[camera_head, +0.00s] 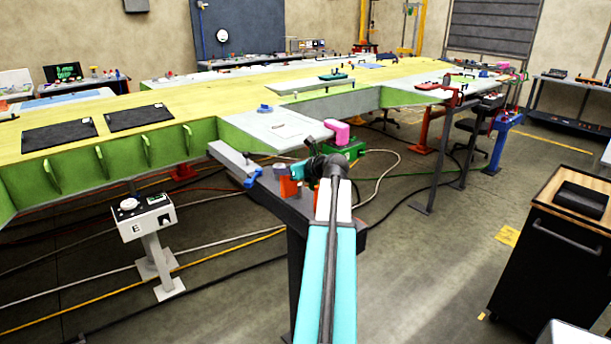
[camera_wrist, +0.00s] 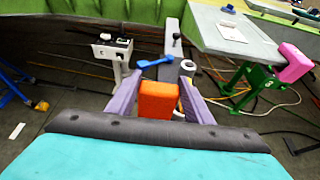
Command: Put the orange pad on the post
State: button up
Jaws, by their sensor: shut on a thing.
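The orange pad (camera_wrist: 158,100) is a block between the two pale purple fingers of my gripper (camera_wrist: 160,86), which is shut on it. In the head view the orange pad (camera_head: 289,187) shows left of my black wrist; the fingers are mostly hidden there. Just beyond the pad in the wrist view is a short upright cylinder with a pale round top (camera_wrist: 187,67), which looks like the post. A grey cylinder (camera_head: 279,170) shows beside the pad in the head view. Whether pad and post touch, I cannot tell.
A grey beam (camera_wrist: 172,42) with a blue handle (camera_wrist: 154,61) and a black knob (camera_wrist: 176,37) runs away ahead. A pink block (camera_wrist: 295,62) on a green stand (camera_wrist: 253,82) is at the right. A white control box (camera_head: 145,217) stands at the left. Cables cross the floor.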

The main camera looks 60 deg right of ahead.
jog(key=s+d+p, duration=0.1)
jog(key=s+d, duration=0.3)
jog(key=d, duration=0.1)
jog(key=shift+d+f, duration=0.3)
jog(key=shift+f, duration=0.1)
jog(key=shift+f+p, duration=0.85)
jog(key=shift+f, duration=0.85)
jog(key=o, duration=1.4)
jog(key=shift+f, duration=0.1)
jog(key=b+v, duration=0.2)
jog(key=v, duration=1)
jog(key=shift+b, duration=0.35)
